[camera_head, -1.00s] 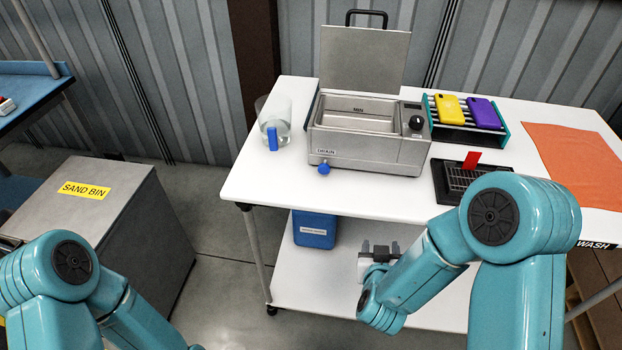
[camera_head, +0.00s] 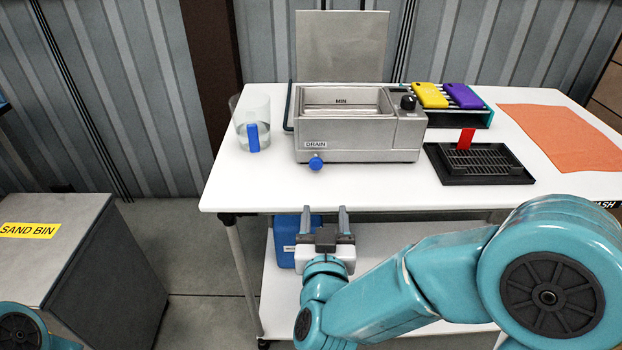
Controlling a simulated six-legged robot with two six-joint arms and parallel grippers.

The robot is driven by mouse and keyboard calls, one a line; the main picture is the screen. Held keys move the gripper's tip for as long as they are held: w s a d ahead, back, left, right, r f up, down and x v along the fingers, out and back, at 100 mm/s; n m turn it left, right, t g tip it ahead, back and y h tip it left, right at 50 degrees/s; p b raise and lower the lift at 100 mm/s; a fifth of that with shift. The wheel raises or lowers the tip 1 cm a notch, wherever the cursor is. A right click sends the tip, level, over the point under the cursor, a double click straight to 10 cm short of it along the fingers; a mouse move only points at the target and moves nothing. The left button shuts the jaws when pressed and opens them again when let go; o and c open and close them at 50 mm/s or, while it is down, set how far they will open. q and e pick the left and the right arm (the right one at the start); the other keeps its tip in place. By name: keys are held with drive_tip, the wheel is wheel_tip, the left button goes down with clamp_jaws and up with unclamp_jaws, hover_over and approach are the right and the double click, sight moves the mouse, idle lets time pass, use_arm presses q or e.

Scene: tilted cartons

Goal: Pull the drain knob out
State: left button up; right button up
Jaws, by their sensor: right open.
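The blue drain knob (camera_head: 316,163) sticks out low on the front of the metal bath (camera_head: 365,156), beneath the DRAIN label (camera_head: 316,144). The bath stands on the white table with its lid (camera_head: 341,45) up at the back. My right gripper (camera_head: 324,212) is open and empty, its two fingers pointing up and away from me. In the picture it is just below the knob, near the table's front edge, and apart from the knob. My left arm shows only as a piece at the lower left; its gripper is out of view.
A clear jug with a blue handle (camera_head: 253,138) stands left of the bath. A black tray with a red tab (camera_head: 467,138) lies to the right, near a phone rack (camera_head: 489,115) and an orange cloth (camera_head: 560,138). A blue container (camera_head: 284,240) sits on the lower shelf.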

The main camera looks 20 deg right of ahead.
sight(316, 165)
drive_tip(key=shift+y, duration=0.3)
drive_tip(key=x, duration=1)
drive_tip(key=a+x, duration=0.1)
drive_tip(key=x, duration=0.4)
drive_tip(key=shift+w+r, duration=0.2)
drive_tip(key=shift+w, duration=0.15)
